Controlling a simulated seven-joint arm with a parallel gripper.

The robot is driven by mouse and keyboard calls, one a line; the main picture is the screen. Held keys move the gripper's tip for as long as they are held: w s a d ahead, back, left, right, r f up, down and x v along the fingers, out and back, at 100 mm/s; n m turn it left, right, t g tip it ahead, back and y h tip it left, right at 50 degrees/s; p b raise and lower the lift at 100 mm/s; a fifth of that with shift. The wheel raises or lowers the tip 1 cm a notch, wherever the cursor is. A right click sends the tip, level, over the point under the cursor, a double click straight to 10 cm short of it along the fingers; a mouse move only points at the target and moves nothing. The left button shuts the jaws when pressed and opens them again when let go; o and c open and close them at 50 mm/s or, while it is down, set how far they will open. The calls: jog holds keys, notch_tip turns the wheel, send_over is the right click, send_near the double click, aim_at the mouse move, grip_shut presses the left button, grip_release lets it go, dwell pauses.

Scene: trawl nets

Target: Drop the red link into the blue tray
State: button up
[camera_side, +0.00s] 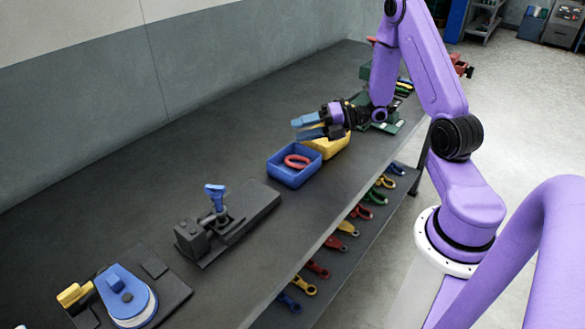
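The red link (297,161) is a ring-like piece lying inside the blue tray (292,180), on its floor. The blue tray is a small open box on the dark workbench, near the middle of the picture. My gripper (303,127), with blue fingers, is above and just behind the blue tray, pointing left. There is a gap between the two fingers, and I see nothing held between them. The gripper is apart from the red link.
A yellow tray (328,147) stands right behind the blue tray, partly under my gripper. A dark fixture with a blue handle (215,195) sits to the left on the workbench (230,130). A blue device (127,293) is at the lower left. Several coloured tools lie on a lower shelf.

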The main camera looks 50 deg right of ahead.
jog(key=v, duration=1.7)
jog(key=shift+s+d, duration=0.15)
jog(key=shift+s, duration=0.05)
jog(key=w+a+m+g+h, duration=0.3)
jog(key=w+a+m+h, duration=0.35)
jog(key=w+a, duration=0.45)
jog(key=a+r+m+h, duration=0.1)
jog(key=a+m+h, duration=0.15)
jog(key=a, duration=0.35)
jog(key=s+a+r+m+g, duration=0.1)
jog(key=s+a+m+g, duration=0.2)
jog(key=s, duration=1)
jog(key=s+a+r+m+g, duration=0.1)
jog(key=s+a+m+g, duration=0.3)
jog(key=s, duration=0.9)
jog(key=a+g, duration=0.1)
jog(key=a, duration=0.2)
jog(key=shift+r+m+h, duration=0.3)
jog(key=shift+r+h, duration=0.05)
jog(key=shift+h, duration=0.05)
